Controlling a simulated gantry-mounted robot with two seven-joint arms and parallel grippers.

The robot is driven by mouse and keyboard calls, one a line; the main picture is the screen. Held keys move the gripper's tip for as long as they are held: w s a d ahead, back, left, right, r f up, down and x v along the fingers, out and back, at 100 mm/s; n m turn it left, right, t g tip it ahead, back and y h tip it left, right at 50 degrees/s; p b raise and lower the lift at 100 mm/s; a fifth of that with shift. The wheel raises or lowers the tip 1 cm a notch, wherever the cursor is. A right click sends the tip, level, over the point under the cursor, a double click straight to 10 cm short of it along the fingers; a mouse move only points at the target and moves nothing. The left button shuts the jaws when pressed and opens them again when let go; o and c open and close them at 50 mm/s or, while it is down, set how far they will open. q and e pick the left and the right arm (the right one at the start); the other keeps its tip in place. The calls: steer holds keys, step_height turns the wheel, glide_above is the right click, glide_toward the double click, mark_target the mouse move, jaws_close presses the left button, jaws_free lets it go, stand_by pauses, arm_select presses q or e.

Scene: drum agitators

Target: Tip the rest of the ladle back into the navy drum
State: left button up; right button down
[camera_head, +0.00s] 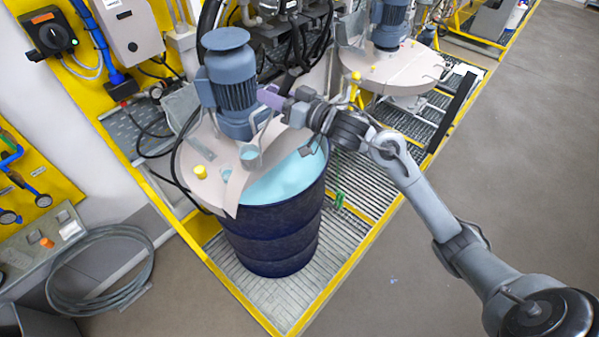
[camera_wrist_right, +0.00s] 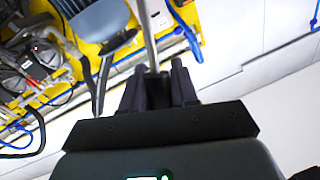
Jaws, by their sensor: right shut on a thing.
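The navy drum (camera_head: 272,238) stands upright on the grating, with pale blue liquid (camera_head: 292,178) showing on the open side of its top. My right gripper (camera_head: 274,98) is above the drum, beside the motor. In the right wrist view my right gripper (camera_wrist_right: 158,90) is shut on a thin grey rod, the ladle's handle (camera_wrist_right: 148,40). A small grey cup, seemingly the ladle's bowl (camera_head: 250,156), shows over the lid's edge with blue-green inside. I cannot tell how much it holds or whether it is tilted. My left gripper is not in view.
A beige part lid (camera_head: 205,160) with a blue-grey motor (camera_head: 232,85) covers the drum's left side. A second agitator (camera_head: 395,70) stands behind right. A coiled hose (camera_head: 100,270) lies at left. The floor at right is clear.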

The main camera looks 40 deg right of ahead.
steer(key=s+a+f+m+h, duration=0.1)
steer(key=s+a+f, duration=0.3)
steer(key=f, duration=0.5)
steer(key=s+a+f+m+h, duration=0.1)
steer(key=s+a+f, duration=0.3)
steer(key=f, duration=0.6)
steer(key=s+a+f+m+t+h, duration=0.1)
steer(key=s+a+f+h, duration=0.2)
steer(key=s+f, duration=0.4)
step_height(320, 180, down, 3)
steer(key=shift+s+a+f, duration=0.15)
steer(key=shift+s+a, duration=0.25)
steer(key=shift+s, duration=0.1)
